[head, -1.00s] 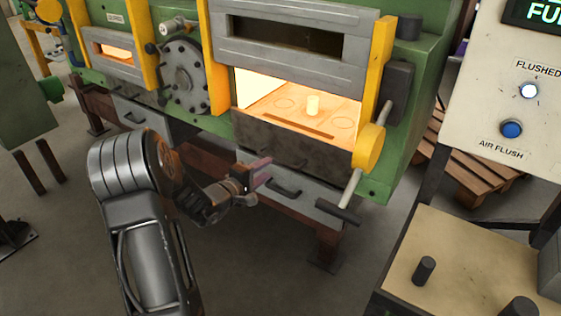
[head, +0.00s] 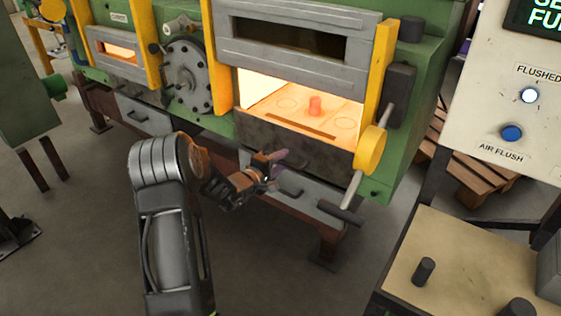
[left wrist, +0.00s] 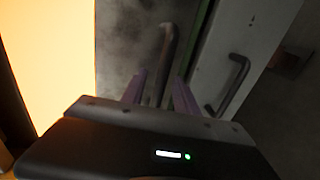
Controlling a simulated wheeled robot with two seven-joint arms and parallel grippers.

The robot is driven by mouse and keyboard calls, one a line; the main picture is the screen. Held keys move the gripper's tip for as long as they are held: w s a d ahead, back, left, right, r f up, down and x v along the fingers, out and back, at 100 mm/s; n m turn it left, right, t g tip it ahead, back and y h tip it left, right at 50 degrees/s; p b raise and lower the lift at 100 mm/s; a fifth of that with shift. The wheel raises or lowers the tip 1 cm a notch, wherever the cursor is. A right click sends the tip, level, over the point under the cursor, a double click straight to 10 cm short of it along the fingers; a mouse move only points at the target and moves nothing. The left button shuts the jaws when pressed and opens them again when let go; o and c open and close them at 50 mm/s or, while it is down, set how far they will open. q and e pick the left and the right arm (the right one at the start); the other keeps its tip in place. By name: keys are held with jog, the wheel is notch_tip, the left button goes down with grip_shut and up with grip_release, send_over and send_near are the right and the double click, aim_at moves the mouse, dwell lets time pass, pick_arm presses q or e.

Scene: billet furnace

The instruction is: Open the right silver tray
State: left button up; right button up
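The right silver tray (head: 313,194) is the grey drawer front low on the green furnace, partly hidden by my left gripper (head: 280,162) in the head view. In the left wrist view the grey tray front (left wrist: 232,42) and its dark bar handle (left wrist: 236,84) lie right of my fingers. My left gripper (left wrist: 160,92) has its two purple fingers apart. Another bar handle (left wrist: 166,52), on a dark plate, shows beyond and between the fingers; I cannot tell whether they touch it. My right gripper is not in view.
A dark plate (head: 310,145) sits below the glowing furnace opening, with an orange-red billet (head: 315,105) inside. A lever (head: 350,192) hangs right of the tray. A second grey drawer (head: 140,116) is at left. A control stand (head: 440,250) stands at right.

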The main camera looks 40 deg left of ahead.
pick_arm(q)
grip_shut()
dwell(1.3)
